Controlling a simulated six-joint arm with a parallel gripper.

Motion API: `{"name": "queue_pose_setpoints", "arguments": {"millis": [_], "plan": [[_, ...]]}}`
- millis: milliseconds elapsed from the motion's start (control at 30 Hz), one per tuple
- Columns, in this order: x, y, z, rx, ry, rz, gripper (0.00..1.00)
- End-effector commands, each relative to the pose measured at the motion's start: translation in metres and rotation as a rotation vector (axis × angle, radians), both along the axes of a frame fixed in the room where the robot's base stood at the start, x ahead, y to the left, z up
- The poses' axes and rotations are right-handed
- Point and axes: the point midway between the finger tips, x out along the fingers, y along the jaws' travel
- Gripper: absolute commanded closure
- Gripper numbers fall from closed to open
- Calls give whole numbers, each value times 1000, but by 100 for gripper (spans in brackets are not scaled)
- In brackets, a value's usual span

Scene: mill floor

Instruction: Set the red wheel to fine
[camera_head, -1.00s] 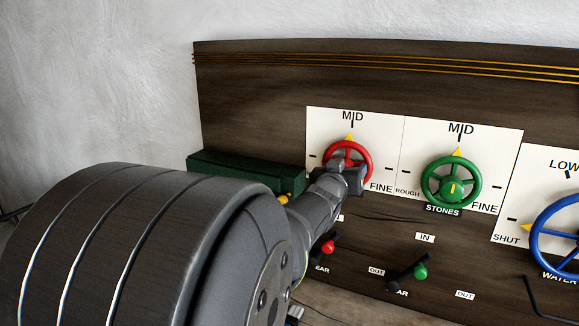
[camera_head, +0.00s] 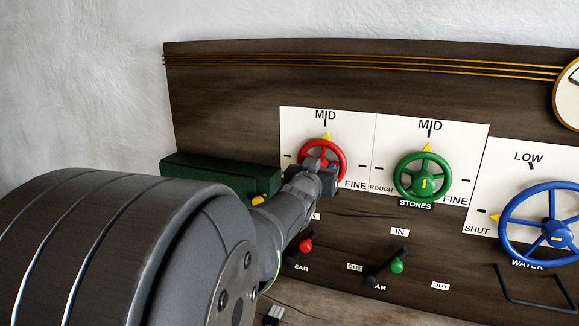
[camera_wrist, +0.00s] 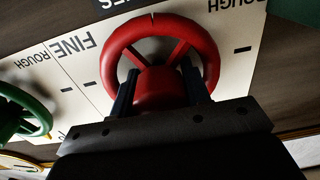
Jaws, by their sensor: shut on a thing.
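The red wheel (camera_head: 342,157) is on the white plate at the left of the panel, with MID above it and FINE at its lower right. Its yellow pointer (camera_head: 326,138) stands about at the MID mark. My gripper (camera_head: 318,175) is at the wheel and hides its lower part. In the wrist view my gripper's two dark fingers (camera_wrist: 160,86) are shut on the red wheel's (camera_wrist: 113,50) middle, one on each side of the hub. That view is turned over, with FINE (camera_wrist: 72,47) reading upside down at the left.
The green wheel (camera_head: 445,172) is close on the right, and the blue wheel (camera_head: 504,220) is further right. A dark green box (camera_head: 215,173) is at the left. Levers with a red knob (camera_head: 306,245) and a green knob (camera_head: 397,265) are below the wheels.

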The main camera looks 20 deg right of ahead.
Motion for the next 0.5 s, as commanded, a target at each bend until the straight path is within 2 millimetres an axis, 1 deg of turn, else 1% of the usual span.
{"name": "queue_pose_setpoints", "arguments": {"millis": [500], "plan": [[1, 1, 0, 332, -332, 0, 80]]}}
